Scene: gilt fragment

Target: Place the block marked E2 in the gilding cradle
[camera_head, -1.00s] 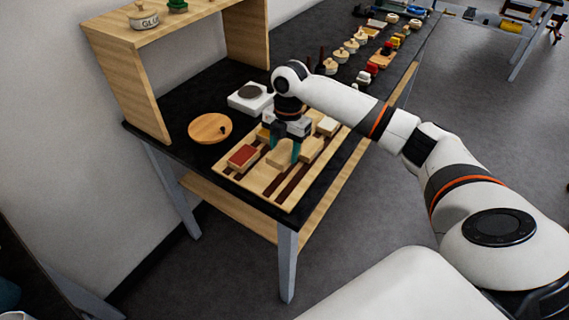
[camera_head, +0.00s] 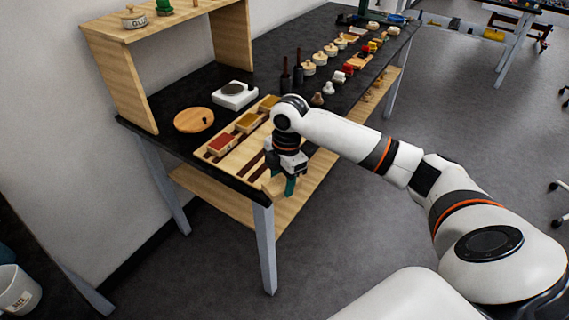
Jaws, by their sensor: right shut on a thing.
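My right gripper (camera_head: 281,181) is shut on a pale wooden block (camera_head: 272,188), at the near right end of the wooden tray. No marking on the block is readable. The light wooden tray (camera_head: 233,169) with dark brown strips lies on the black tabletop. In its back part sit a red-topped block (camera_head: 221,144) and a yellow-brown block (camera_head: 250,122), with another yellowish one (camera_head: 269,103) behind. My right arm hides the tray's right part. I cannot tell which part is the gilding cradle. My left gripper is not in view.
A round wooden dish (camera_head: 194,119) and a white device with a dark disc (camera_head: 234,94) stand behind the tray. A wooden shelf (camera_head: 123,78) rises at the left. Dark bottles (camera_head: 298,70) and several pale pots (camera_head: 320,59) line the table farther back.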

